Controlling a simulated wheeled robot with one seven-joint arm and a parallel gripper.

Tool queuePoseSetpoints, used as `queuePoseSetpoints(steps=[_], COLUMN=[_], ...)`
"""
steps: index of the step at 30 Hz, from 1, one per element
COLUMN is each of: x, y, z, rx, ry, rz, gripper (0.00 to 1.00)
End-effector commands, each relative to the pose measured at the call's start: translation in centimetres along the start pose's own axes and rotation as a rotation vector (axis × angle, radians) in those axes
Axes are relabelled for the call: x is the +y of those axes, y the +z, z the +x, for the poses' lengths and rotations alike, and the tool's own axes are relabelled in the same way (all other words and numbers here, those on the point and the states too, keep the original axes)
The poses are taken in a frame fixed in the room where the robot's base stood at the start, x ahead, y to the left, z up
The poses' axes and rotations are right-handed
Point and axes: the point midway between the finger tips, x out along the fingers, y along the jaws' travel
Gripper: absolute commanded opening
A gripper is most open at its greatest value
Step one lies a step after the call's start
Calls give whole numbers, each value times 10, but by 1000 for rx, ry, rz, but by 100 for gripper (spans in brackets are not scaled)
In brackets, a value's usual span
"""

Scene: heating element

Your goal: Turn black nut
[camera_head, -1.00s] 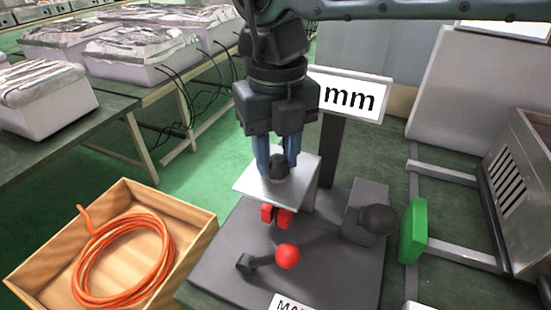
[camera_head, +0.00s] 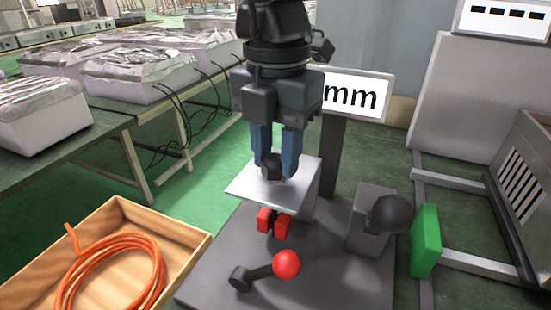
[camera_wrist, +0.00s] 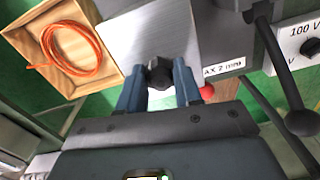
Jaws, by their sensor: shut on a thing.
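The black nut (camera_head: 272,168) stands on top of the pale metal plate (camera_head: 305,182) of the device. It also shows in the wrist view (camera_wrist: 159,75). My gripper (camera_head: 274,163) points down from above, with its two blue fingers on either side of the nut. It is shut on the nut; in the wrist view the fingertips (camera_wrist: 159,80) flank it closely. The exact contact faces are partly hidden by the fingers.
Red blocks (camera_head: 273,222) sit under the plate, with a red-knobbed lever (camera_head: 287,264) in front. A black ball knob (camera_head: 391,214) and green block (camera_head: 426,240) are at right. An "mm" sign (camera_head: 358,94) stands behind. A wooden box (camera_head: 190,243) holds an orange cable (camera_head: 110,270).

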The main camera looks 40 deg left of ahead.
Motion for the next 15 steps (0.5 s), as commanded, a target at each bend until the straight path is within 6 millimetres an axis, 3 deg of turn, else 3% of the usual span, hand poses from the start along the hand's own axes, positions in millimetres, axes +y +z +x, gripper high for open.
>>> queuePoseSetpoints(steps=[15], x=[-1], y=[1], z=[0], rx=[-2], ry=[3], rz=[319], gripper=[4])
